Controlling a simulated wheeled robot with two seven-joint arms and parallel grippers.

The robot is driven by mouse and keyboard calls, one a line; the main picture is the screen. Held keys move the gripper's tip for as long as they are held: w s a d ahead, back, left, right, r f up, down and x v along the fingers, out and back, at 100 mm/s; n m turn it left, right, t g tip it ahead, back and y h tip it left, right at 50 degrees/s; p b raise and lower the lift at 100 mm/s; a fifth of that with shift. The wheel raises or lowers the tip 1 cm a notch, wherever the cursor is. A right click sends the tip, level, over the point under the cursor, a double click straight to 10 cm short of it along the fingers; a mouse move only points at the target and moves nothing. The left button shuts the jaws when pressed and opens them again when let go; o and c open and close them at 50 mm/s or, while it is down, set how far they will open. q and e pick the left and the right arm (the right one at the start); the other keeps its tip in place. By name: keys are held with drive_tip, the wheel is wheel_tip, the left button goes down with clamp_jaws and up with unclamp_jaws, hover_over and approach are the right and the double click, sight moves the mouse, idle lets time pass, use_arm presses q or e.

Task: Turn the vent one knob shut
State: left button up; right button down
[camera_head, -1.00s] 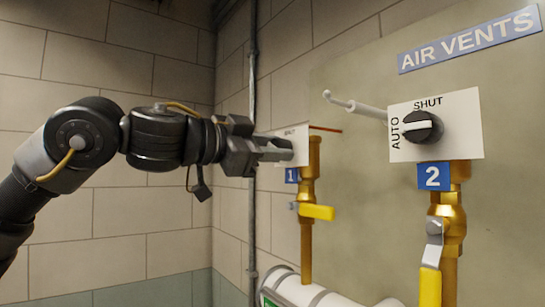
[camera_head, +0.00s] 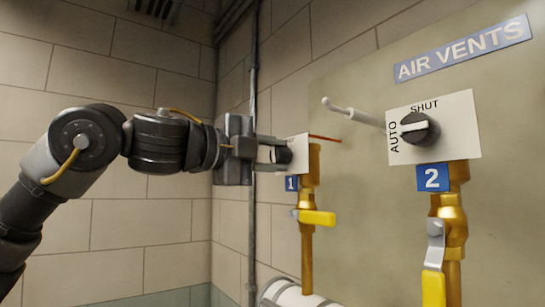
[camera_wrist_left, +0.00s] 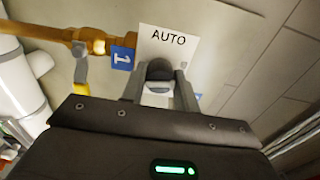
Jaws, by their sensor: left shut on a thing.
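The vent one knob (camera_head: 283,155) is a dark round knob on a white plate (camera_head: 301,146) above the blue "1" tag (camera_head: 291,183). My left gripper (camera_head: 280,152) reaches it from the left, with its fingers shut on the knob. In the left wrist view the knob (camera_wrist_left: 159,70) sits between the two grey fingers (camera_wrist_left: 160,92), below the word AUTO on the plate (camera_wrist_left: 168,42). The rest of the plate's lettering is mostly hidden by the gripper. My right gripper is not in view.
The vent two knob (camera_head: 420,127) sits on its own plate to the right, its white mark toward AUTO. A grey lever (camera_head: 352,112) sticks out between the plates. Brass pipes with yellow-handled valves (camera_head: 317,217) run below. A white pipe (camera_head: 290,294) lies low.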

use_arm(q)
drive_tip(key=shift+m, duration=1)
drive_tip(key=o, duration=1)
drive_tip(key=shift+c, duration=0.2)
